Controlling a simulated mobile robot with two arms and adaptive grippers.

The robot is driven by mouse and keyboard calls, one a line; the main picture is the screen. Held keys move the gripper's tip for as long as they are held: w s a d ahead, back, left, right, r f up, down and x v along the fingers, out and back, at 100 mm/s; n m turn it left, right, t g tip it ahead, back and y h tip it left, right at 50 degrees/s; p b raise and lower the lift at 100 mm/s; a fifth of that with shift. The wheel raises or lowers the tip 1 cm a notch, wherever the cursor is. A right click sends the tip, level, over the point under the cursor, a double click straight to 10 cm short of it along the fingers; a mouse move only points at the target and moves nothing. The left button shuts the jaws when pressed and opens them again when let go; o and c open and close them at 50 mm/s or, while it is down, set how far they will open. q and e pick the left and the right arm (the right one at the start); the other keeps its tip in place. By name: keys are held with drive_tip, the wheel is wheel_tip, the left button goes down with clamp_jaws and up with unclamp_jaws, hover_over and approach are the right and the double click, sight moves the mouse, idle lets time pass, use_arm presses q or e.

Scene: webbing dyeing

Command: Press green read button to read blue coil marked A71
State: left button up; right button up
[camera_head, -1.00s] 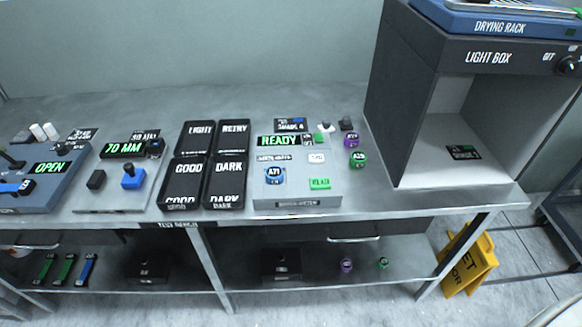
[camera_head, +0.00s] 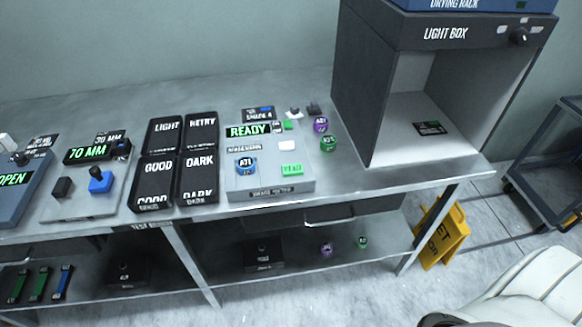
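The blue coil marked A71 (camera_head: 246,166) sits on the left part of the grey reader device (camera_head: 268,187) on the bench. The device's display (camera_head: 248,131) shows READY in green. The green read button (camera_head: 292,170) is at the device's right front, to the right of the coil. A white arm part of mine (camera_head: 520,285) shows at the lower right, well away from the device. Its fingertips are not visible. My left gripper is not in view.
Trays marked LIGHT, RETRY, GOOD and DARK (camera_head: 178,162) stand left of the device. A purple coil (camera_head: 321,125) and a green coil (camera_head: 328,143) stand to its right. The light box (camera_head: 352,95) is farther right. A yellow floor sign (camera_head: 441,234) stands below the bench's right end.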

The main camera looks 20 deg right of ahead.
clamp_jaws()
drive_tip(key=shift+d, duration=0.1)
idle(1.3)
